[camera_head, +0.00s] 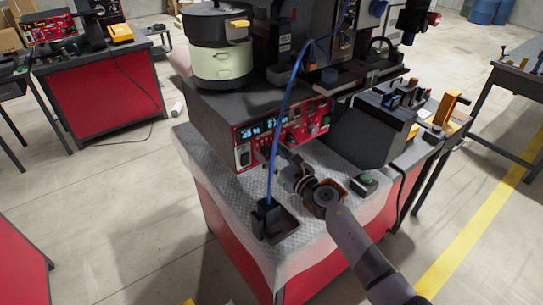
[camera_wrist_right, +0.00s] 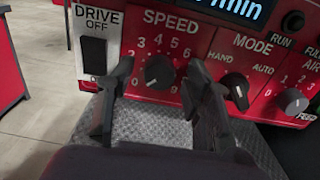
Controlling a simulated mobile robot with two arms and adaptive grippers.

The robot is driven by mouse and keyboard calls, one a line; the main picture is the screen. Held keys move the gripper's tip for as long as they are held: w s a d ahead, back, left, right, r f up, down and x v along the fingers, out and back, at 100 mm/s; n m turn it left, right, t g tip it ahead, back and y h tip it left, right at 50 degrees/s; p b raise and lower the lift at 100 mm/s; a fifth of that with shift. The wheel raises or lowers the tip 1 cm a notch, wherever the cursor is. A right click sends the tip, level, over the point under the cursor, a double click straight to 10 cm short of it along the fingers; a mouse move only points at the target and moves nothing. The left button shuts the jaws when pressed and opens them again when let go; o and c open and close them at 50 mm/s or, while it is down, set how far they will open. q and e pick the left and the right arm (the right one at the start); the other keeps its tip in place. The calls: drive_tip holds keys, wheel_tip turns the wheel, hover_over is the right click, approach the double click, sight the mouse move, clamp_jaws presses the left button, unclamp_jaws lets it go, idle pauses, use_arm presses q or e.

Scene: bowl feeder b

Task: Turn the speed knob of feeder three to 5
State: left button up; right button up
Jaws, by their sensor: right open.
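The speed knob (camera_wrist_right: 158,73) is a dark round knob under the word SPEED on a red control panel (camera_wrist_right: 140,45), with white numbers around it. A small light mark shows at its lower left; I cannot tell the exact setting. In the head view the panel (camera_head: 285,133) is on the front of the feeder, with a lit display (camera_head: 257,130) reading about 40 %. My right gripper (camera_wrist_right: 160,82) is open, one finger on each side of the knob, apart from it as far as I can see. In the head view this gripper (camera_head: 288,172) is close to the panel. My left gripper is out of view.
The drive switch (camera_wrist_right: 95,50) is left of the knob and the mode knob (camera_wrist_right: 235,88) is to its right. A green-button box (camera_head: 364,181) sits on the bench top.

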drive_tip(key=shift+c, duration=0.7)
clamp_jaws()
